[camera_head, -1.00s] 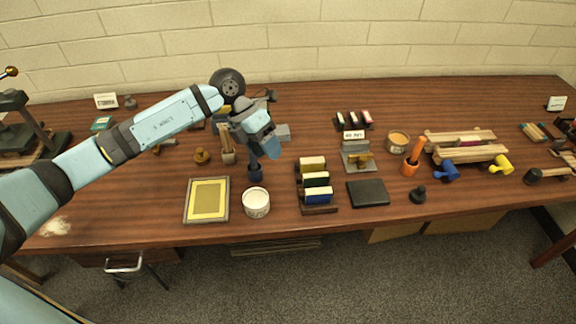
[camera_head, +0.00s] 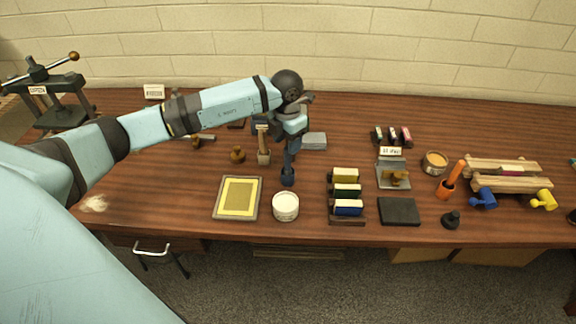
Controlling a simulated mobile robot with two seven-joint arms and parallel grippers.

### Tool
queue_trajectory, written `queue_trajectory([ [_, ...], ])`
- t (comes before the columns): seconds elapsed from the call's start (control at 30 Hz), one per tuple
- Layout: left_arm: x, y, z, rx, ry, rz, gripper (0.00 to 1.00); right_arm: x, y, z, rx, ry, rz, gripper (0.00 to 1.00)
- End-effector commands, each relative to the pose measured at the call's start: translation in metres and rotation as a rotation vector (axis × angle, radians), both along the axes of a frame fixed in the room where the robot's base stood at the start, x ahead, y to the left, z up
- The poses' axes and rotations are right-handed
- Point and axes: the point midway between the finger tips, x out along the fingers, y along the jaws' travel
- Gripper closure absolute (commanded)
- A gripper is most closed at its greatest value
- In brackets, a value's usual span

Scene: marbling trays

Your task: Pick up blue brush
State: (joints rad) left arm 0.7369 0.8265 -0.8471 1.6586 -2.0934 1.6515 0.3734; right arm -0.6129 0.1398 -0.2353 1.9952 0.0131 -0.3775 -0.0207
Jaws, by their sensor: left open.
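The blue brush (camera_head: 289,162) stands upright in a small dark blue holder (camera_head: 287,178) near the middle of the table. My left gripper (camera_head: 293,137) is open, right above the holder and at the brush's upper part. The gripper hides the top of the brush. I cannot tell whether the fingers touch it. My right gripper is not in view.
A white tub (camera_head: 285,207) stands just in front of the holder, and a yellow framed screen (camera_head: 259,207) lies to its left. A rack of colored blocks (camera_head: 333,218) is to the right. An orange brush (camera_head: 456,172) stands in an orange holder farther right.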

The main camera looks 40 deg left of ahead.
Motion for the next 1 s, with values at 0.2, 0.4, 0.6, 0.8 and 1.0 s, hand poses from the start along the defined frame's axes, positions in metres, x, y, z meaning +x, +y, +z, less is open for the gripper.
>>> queue_trajectory([
  [0.2, 0.000, -0.003, -0.024, -0.001, 0.004, 0.001, 0.47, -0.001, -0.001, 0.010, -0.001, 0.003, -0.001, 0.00],
  [0.4, 0.000, -0.003, -0.049, -0.001, 0.001, 0.000, 0.47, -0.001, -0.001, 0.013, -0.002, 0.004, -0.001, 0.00],
  [0.6, 0.001, -0.003, -0.050, -0.001, 0.000, 0.000, 0.50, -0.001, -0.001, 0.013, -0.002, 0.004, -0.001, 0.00],
  [0.8, 0.001, -0.003, -0.050, -0.001, 0.000, 0.000, 0.96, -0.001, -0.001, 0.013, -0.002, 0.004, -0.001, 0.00],
  [1.0, 0.001, -0.003, -0.050, -0.001, 0.000, 0.000, 1.00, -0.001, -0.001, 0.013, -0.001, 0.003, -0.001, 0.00],
])
